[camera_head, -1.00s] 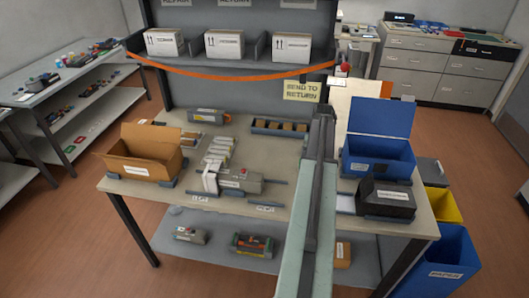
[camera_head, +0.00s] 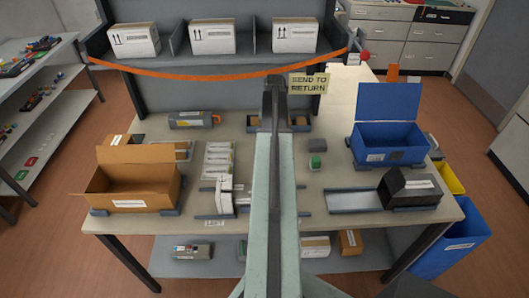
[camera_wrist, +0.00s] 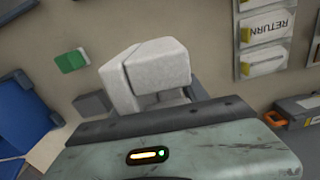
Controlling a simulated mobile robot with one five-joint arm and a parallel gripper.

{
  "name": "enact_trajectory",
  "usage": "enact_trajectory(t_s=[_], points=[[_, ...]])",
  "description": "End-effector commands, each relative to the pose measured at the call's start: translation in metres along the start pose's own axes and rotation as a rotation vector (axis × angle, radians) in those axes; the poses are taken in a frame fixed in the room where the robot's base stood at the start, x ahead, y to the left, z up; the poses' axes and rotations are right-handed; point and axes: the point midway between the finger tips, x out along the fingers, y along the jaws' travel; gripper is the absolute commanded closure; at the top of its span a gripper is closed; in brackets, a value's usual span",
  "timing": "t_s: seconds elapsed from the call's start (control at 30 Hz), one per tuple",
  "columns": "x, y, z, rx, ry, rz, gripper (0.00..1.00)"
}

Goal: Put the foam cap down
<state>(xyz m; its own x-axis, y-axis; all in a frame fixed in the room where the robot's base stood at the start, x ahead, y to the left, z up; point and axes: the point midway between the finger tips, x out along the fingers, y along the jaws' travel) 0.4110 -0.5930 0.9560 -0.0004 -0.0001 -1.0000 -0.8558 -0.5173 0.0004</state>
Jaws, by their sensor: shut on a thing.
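The foam cap (camera_wrist: 150,68) is a pale grey-white, angular block in the wrist view, just beyond my gripper's housing. My gripper (camera_wrist: 170,98) is shut on it; the fingertips are mostly hidden. The cap appears over the tan worktop, but I cannot tell whether it touches it. In the head view my own arm covers the middle of the bench and hides the cap and the gripper.
A green-topped block (camera_head: 316,160) lies right of my arm. An open blue bin (camera_head: 388,150) and a black box (camera_head: 410,186) stand on the right. An open cardboard box (camera_head: 133,185) stands left.

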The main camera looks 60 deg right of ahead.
Motion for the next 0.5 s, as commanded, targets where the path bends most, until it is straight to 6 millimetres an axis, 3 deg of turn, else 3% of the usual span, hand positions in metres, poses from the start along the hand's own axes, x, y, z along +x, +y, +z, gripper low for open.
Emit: enact_trajectory(t_s=[0.17, 0.4, 0.5], points=[[-0.001, 0.002, -0.001, -0.011, 0.0, 0.0, 0.86], [-0.003, 0.057, -0.002, -0.075, -0.001, 0.0, 0.86], [-0.002, 0.061, -0.002, -0.087, -0.001, 0.0, 0.86]])
